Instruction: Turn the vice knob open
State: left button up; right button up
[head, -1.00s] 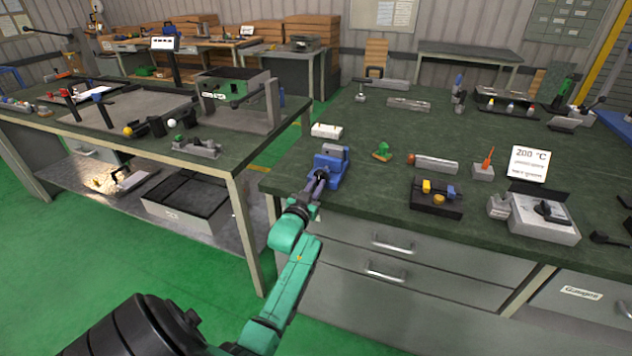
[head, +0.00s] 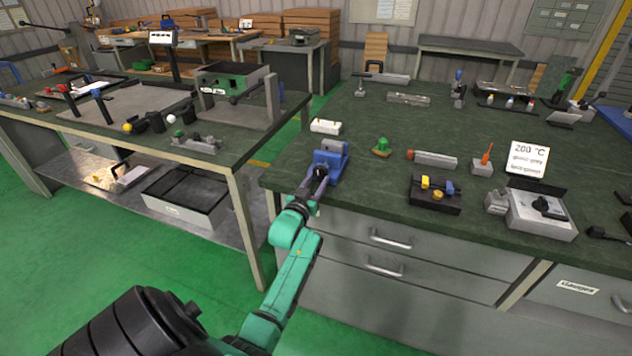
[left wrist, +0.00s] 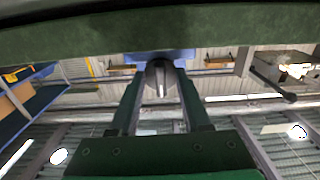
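The blue vice (head: 331,162) stands on the near left corner of the green-topped workbench (head: 384,189). My left gripper (head: 320,177) reaches up to its near side. In the left wrist view, the grey rounded vice knob (left wrist: 160,76) sits between the fingertips of the left gripper (left wrist: 161,84). It fills the gap and appears to touch both fingers. The blue vice body (left wrist: 187,55) shows behind the knob. The wrist picture is upside down, with the bench at the top. My right gripper is not in view.
A white block (head: 325,126) and a green-knobbed part (head: 382,147) lie near the vice. A black tray with yellow parts (head: 436,193) and a grey device (head: 541,212) are farther right. Drawers (head: 391,239) are below the bench edge. A second bench (head: 229,152) stands left across a gap.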

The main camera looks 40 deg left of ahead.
pick_arm(q)
jog(key=v, duration=1.4)
jog(key=shift+s, duration=0.3)
jog(key=shift+d, duration=0.1)
